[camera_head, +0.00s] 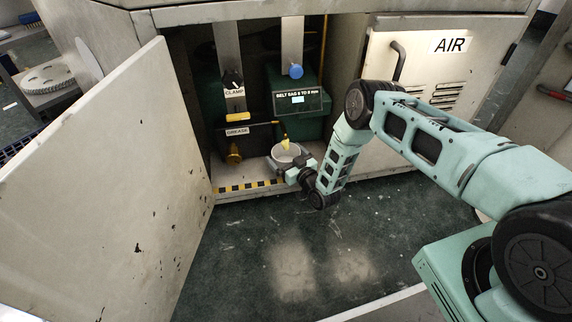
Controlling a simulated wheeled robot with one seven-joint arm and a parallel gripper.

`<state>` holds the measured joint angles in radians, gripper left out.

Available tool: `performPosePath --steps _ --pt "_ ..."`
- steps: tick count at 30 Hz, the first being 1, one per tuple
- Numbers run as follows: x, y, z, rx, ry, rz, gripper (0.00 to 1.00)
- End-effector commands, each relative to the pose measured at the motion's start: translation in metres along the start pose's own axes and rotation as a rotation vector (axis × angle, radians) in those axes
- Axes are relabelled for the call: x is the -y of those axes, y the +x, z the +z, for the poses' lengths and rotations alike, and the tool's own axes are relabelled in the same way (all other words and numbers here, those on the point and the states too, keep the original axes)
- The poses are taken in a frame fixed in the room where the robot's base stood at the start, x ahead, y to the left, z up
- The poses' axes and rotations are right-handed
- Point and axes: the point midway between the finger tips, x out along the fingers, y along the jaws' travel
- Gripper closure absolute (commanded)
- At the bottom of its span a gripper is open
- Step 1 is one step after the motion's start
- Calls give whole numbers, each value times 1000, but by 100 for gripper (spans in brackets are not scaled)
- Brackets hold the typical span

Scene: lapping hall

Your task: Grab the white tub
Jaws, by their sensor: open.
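The white tub (281,156) is small and round, low inside the open cabinet near its front sill. Something yellow (286,144) shows at its top. My gripper (297,165) is at the tub's front right side, open, with its fingers close to the tub wall. The gripper partly hides the tub's lower right side. I cannot tell whether the fingers touch the tub.
An open cabinet door (110,190) stands at the left. A green unit labelled "BELT SAG" (297,108) is behind the tub. A "GREASE" label (237,131) and brass fitting (234,154) are left. A closed "AIR" door (440,90) is right. The floor (300,250) in front is clear.

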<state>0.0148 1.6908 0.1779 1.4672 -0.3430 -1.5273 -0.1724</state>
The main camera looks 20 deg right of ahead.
Motion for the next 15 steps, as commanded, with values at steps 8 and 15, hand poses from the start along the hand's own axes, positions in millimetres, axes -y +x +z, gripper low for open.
performPosePath --steps 8,15 --pt "0 0 -1 0 0 0 25" --pt "0 0 -1 -1 0 0 44"
